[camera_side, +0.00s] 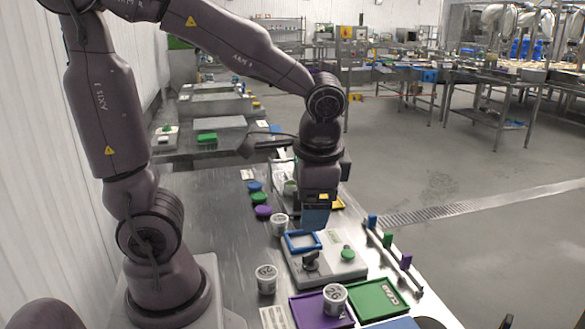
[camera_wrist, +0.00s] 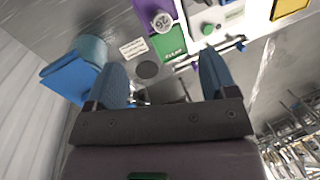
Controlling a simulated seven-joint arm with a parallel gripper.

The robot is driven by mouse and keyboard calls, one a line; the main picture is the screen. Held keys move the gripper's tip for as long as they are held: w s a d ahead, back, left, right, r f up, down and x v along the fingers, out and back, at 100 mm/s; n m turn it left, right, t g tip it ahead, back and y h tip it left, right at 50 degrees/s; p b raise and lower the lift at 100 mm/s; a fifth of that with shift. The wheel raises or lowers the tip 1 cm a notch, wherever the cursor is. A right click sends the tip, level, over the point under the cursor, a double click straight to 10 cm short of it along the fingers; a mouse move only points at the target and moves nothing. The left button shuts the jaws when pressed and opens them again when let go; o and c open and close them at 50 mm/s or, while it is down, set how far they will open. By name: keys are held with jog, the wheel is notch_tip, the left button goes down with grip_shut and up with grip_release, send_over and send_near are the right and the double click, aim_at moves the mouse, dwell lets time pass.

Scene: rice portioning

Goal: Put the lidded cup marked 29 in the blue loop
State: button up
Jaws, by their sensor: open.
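The blue loop (camera_side: 303,241) is a square frame on top of the pale machine (camera_side: 330,268) in the side view, and it looks empty. White lidded cups stand at three spots: one by the purple mat (camera_side: 266,279), one on the purple mat (camera_side: 335,299), and one behind the machine (camera_side: 279,224). Dark numbers show on the two nearer cups, but I cannot surely read which is 29. The cup on the mat also shows in the wrist view (camera_wrist: 162,22). My gripper (camera_side: 315,220) is open and empty, with blue fingers, above the back of the machine near the loop; the wrist view shows its spread fingers (camera_wrist: 162,72).
A purple mat (camera_side: 305,311) and a green mat (camera_side: 377,300) lie at the front. Blue, green and purple discs (camera_side: 259,198) lie at the back left. A rail with coloured blocks (camera_side: 388,240) runs along the right. A blue container (camera_wrist: 72,72) shows in the wrist view.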

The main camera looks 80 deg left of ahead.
jog(key=s+d+r+n+t+h, duration=0.2)
jog(key=s+r+t, duration=0.1)
jog(key=r+t, duration=0.2)
jog(key=shift+r, duration=0.55)
jog(key=shift+o, duration=0.5)
jog(key=shift+s+d+r+t+h, duration=0.15)
jog(key=shift+s+r+t+h, duration=0.15)
